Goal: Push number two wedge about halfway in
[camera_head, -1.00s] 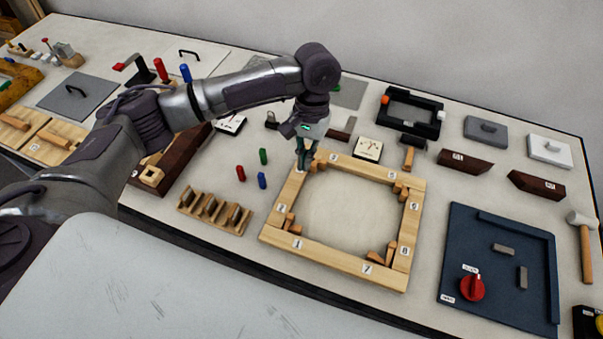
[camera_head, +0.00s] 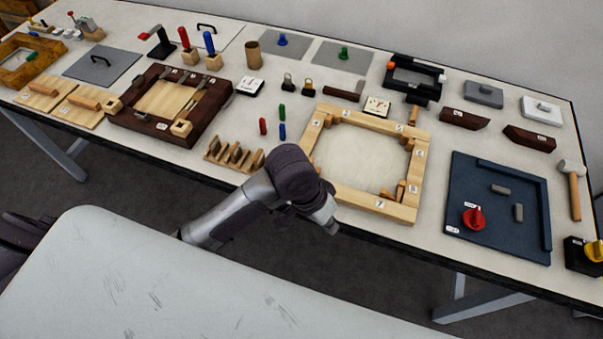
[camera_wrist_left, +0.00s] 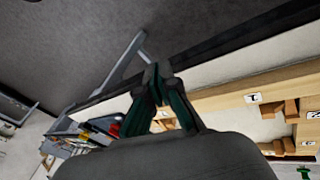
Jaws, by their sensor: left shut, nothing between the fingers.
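The pale wooden frame (camera_head: 360,198) with numbered labels lies on the table, with small wedges at its inner corners. My forearm and wrist cover its near left corner in the head view, so the wedge labelled two cannot be made out there. In the left wrist view part of the frame (camera_wrist_left: 215,101) shows at the right, with wooden wedges (camera_wrist_left: 290,112) beside small labels; one label seems to read 1, the others are too small to read surely. My left gripper (camera_head: 333,229) is low at the table's front edge, apart from the wedges. Its fingertips (camera_wrist_left: 153,73) are together and empty.
A dark blue board (camera_head: 498,235) with a red knob lies to the right. A slotted wooden rack (camera_head: 233,155) and small red, green and blue pegs (camera_head: 282,131) stand left of the frame. The frame's middle is clear.

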